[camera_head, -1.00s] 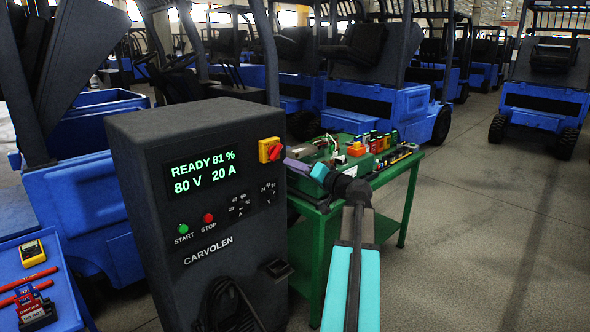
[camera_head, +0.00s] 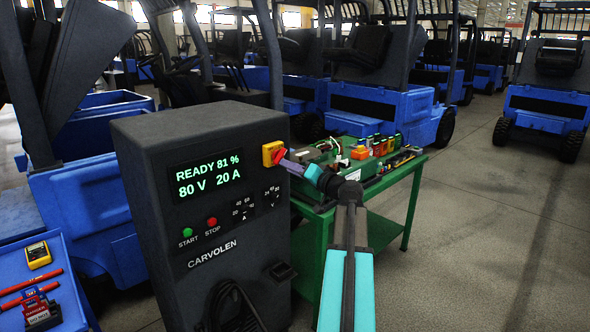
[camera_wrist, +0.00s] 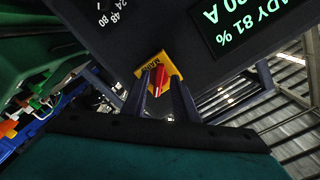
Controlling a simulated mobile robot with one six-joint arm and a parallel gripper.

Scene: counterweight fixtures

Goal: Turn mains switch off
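The mains switch is a red handle (camera_head: 279,156) on a yellow plate (camera_head: 268,149), at the upper right of the dark charger cabinet's front. My gripper (camera_head: 288,162) reaches it from the right in the head view. In the wrist view the red handle (camera_wrist: 160,82) lies between my two dark fingers (camera_wrist: 162,80), with the yellow plate (camera_wrist: 145,69) marked "MAIN" behind it. The fingers are apart, with gaps visible beside the handle. I cannot tell whether either fingertip touches it. The charger display (camera_head: 209,174) is lit and reads READY 81 %, 80 V, 20 A.
A green workbench (camera_head: 392,183) with tools and parts stands close on the right, under my arm. A blue cart (camera_head: 20,262) stands at left. Forklifts fill the background.

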